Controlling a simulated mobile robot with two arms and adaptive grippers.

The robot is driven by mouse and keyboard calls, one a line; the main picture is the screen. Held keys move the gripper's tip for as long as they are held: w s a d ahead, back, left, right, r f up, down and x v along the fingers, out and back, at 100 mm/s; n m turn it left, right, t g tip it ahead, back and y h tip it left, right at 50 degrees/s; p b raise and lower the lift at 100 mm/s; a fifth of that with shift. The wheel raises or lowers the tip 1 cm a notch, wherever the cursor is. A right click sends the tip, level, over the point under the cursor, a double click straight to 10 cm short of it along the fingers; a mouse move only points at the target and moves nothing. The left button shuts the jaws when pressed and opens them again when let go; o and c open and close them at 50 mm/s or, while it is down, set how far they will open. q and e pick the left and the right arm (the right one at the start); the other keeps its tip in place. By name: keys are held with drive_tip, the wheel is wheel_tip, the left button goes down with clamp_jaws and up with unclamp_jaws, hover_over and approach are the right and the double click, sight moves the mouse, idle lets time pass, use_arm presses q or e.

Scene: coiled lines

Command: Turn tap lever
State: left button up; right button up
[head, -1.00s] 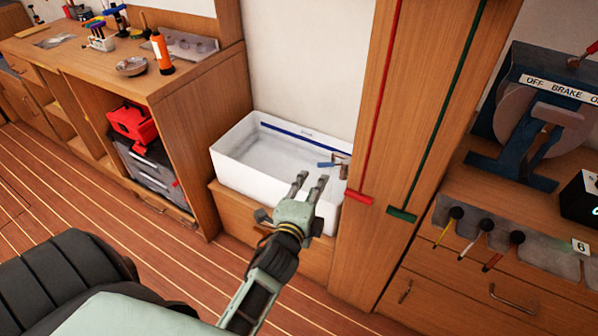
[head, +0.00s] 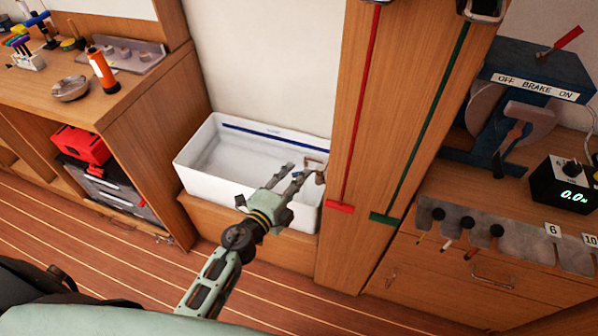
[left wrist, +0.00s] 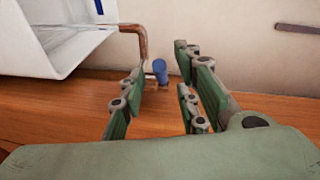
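The tap is a copper-brown bent pipe (head: 318,165) at the right end of the white sink (head: 200,172). In the left wrist view the pipe (left wrist: 141,40) curves down beside the sink, and the lever's blue end (left wrist: 160,71) shows between my fingers, beyond the tips. My left gripper (head: 295,173) is open and empty over the sink's right front part, close to the tap. In the head view its fingers largely hide the lever; contact cannot be told. My right gripper is not in view.
A wooden post with a red handle (head: 340,207) and a green handle (head: 383,218) stands right of the sink. A wooden cabinet (head: 145,150) stands to the left. A brake unit (head: 530,75) and a small display box (head: 560,183) are at the right.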

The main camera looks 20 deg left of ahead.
use_arm(q)
drive_tip(key=shift+x, duration=1.15)
drive_tip(key=shift+w+f, duration=0.1)
drive_tip(key=shift+w, duration=0.2)
drive_tip(key=c, duration=0.7)
clamp_jaws()
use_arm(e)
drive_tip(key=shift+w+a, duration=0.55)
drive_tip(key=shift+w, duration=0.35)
